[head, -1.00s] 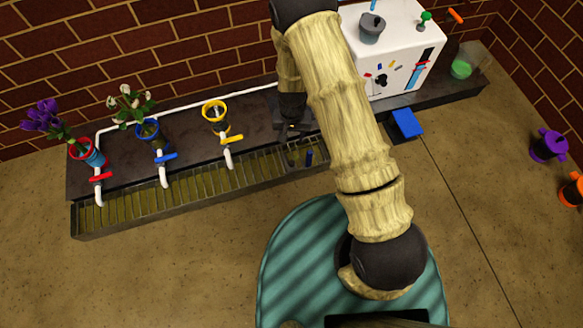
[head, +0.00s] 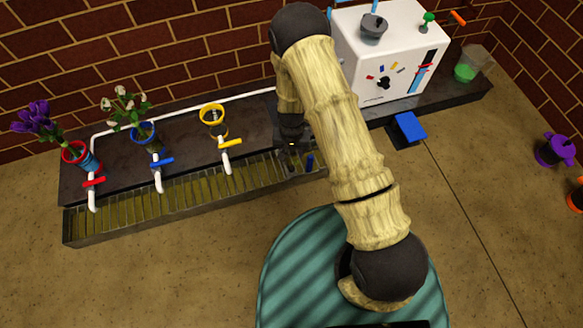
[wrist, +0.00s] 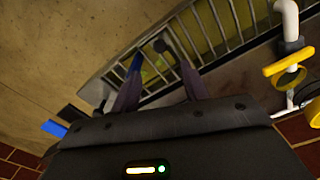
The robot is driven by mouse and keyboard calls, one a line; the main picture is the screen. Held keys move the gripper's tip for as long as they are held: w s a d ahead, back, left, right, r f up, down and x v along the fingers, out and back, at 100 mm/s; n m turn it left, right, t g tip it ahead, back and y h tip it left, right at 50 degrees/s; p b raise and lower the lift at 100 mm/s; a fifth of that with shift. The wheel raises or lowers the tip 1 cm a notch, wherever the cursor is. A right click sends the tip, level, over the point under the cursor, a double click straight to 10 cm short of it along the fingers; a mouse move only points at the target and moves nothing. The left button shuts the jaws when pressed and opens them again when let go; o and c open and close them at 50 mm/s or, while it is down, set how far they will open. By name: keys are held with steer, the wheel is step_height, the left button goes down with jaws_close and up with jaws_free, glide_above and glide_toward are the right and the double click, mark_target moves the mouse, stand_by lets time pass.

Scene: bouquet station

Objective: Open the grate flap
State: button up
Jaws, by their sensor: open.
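The grate (head: 190,190) is a long barred trough along the front of the dark ledge. Its flap appears to be the right end section, beside an upright blue piece (head: 310,161). My gripper (head: 292,160) points down over that end and hides part of it. In the wrist view, my gripper (wrist: 158,80) is open with its two fingers apart over the bars (wrist: 205,45). The blue piece (wrist: 134,66) shows by the left finger's tip. A dark round knob (wrist: 160,46) lies just beyond the fingertips. I cannot tell whether either finger touches anything.
Taps with red (head: 93,182), blue (head: 162,161) and yellow (head: 230,143) handles overhang the grate on the left. A white box (head: 385,60) stands on the ledge at right. A blue pedal (head: 408,127) is on the floor below it. The floor in front is clear.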

mark_target(291, 167)
step_height(291, 167, down, 10)
steer(key=b, duration=0.5)
steer(key=shift+f, duration=0.25)
jaws_close()
